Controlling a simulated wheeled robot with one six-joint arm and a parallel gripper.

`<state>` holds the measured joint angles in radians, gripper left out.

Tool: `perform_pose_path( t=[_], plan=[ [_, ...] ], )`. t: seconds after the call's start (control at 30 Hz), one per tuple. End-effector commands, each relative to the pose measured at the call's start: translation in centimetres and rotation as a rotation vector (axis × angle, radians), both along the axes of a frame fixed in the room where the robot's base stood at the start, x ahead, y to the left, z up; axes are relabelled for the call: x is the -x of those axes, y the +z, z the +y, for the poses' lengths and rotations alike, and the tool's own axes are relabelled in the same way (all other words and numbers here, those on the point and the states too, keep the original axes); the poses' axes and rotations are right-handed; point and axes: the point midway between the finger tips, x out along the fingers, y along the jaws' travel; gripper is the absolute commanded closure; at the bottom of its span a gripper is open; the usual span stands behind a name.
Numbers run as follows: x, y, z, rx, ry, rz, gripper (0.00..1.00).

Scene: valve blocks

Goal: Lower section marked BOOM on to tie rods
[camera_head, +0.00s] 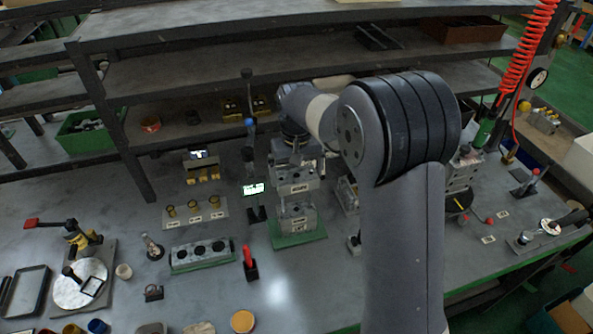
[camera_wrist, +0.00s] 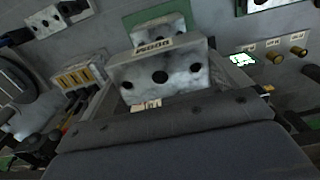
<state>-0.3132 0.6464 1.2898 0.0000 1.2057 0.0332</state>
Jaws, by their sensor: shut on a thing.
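My gripper (camera_head: 296,162) is shut on a grey metal valve section (camera_head: 297,184), which also fills the middle of the wrist view (camera_wrist: 160,76). That lower section shows past the held one in the wrist view (camera_wrist: 166,32). I cannot make out the tie rods clearly, nor whether the held section is around them.
A small lit display (camera_head: 253,189) stands close left of the stack. A holder with brass plugs (camera_head: 195,212) and a block with dark round holes (camera_head: 203,255) lie further left. A red-handled tool (camera_head: 249,262) stands in front. Shelves (camera_head: 210,85) rise behind.

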Motion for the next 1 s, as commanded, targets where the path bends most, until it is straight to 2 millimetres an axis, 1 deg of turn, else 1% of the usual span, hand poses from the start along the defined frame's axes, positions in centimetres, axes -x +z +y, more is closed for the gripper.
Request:
perform_pose_path(
  t=[1.0],
  plan=[
    [0.0, -2.5, 0.0, 0.0, 0.0, -0.001, 0.41]
  ],
)
